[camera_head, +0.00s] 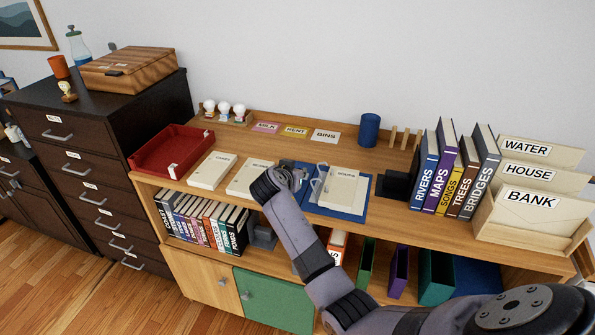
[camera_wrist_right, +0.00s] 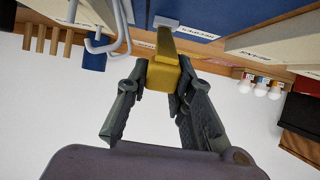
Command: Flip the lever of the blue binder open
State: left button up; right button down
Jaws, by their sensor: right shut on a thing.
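The blue binder (camera_head: 353,213) lies open on the desk top, with a white labelled sheet on its right side and its metal rings (camera_head: 317,185) along the middle. In the right wrist view, which looks upside down, the binder's blue cover (camera_wrist_right: 225,14) is at the top and the pale rings (camera_wrist_right: 97,40) at upper left. My right gripper (camera_head: 292,178) is over the binder's left part. In the wrist view its fingers (camera_wrist_right: 163,82) are shut on the yellow end of the lever (camera_wrist_right: 163,73). The lever's base is partly hidden. My left gripper is out of view.
Left of the binder lie two white labelled stacks (camera_head: 212,170) and a red tray (camera_head: 160,150). Behind stand a blue cup (camera_head: 369,128) and small labels. On the right are upright books (camera_head: 425,170) and file boxes (camera_head: 525,215). My right forearm crosses the desk's front edge.

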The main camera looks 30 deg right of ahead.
jog(key=r+p, duration=0.1)
jog(key=w+d+g+y+p, duration=0.1)
jog(key=r+g+y+p, duration=0.1)
jog(key=shift+w+d+r+p, duration=0.3)
jog(key=shift+w+r+p, duration=0.05)
jog(key=shift+w+d+r+g+y+p, duration=0.1)
jog(key=shift+w+d+g+y+p, duration=0.2)
jog(key=shift+y, duration=0.2)
jog(key=shift+w+d+g+y, duration=0.45)
jog(key=shift+d+g+y, duration=0.15)
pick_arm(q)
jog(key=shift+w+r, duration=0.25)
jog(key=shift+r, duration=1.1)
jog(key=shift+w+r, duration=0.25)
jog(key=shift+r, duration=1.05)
pick_arm(e)
jog(key=shift+w+d+r+g+y, duration=0.15)
jog(key=shift+w+d+g+y, duration=0.25)
jog(key=shift+d+g+y, duration=0.25)
jog(key=c, duration=1.4)
grip_release()
jog(key=shift+o, duration=0.2)
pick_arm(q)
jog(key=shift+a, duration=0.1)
pick_arm(e)
jog(key=shift+r, duration=0.1)
